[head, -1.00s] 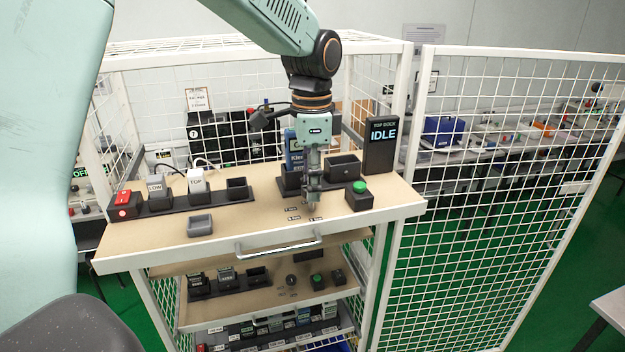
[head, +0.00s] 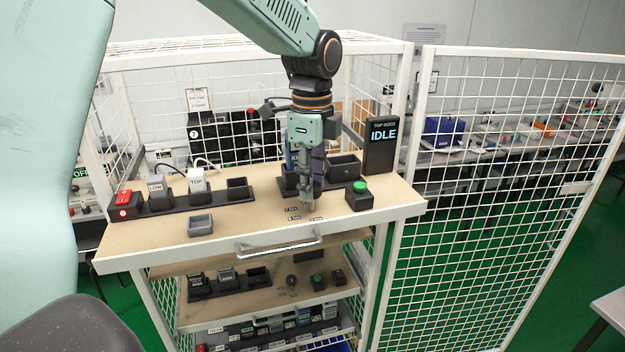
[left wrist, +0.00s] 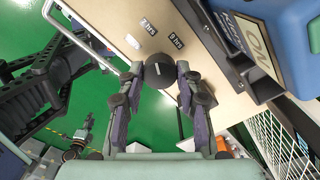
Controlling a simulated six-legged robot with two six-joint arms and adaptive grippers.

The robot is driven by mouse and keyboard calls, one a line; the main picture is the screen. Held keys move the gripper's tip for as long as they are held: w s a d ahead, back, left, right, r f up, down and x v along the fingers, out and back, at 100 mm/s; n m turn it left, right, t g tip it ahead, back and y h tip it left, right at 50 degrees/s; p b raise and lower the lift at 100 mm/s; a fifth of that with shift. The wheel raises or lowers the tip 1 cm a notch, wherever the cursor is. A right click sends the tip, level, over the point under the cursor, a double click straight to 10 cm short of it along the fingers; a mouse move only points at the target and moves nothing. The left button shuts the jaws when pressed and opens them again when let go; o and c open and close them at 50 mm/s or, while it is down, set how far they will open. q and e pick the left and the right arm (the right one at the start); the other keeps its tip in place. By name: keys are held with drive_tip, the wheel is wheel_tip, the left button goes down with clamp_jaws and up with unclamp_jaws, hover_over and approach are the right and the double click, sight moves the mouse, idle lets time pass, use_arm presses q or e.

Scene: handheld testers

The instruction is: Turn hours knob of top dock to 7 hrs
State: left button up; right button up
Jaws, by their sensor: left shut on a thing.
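The hours knob, a dark round knob (left wrist: 159,74) with a pale pointer line, sits between my left fingertips in the left wrist view. My left gripper (head: 308,206) points down at the top shelf and is shut on the knob; its fingers hide the knob in the head view. The top dock's screen (head: 383,138) reads IDLE.
A green-button box (head: 360,195) stands close to the right of the gripper. A blue device (left wrist: 285,35) stands in the dock behind it.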

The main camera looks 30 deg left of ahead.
use_arm(q)
drive_tip(key=shift+w+r, duration=0.1)
drive_tip(key=shift+r, duration=0.1)
drive_tip(key=o, duration=1.2)
drive_tip(key=shift+s, duration=0.3)
drive_tip(key=shift+c, duration=0.2)
drive_tip(key=shift+w, duration=0.2)
drive_tip(key=shift+r, duration=0.25)
wheel_tip(320, 180, up, 11)
drive_tip(key=shift+r, duration=0.2)
drive_tip(key=shift+s, duration=0.25)
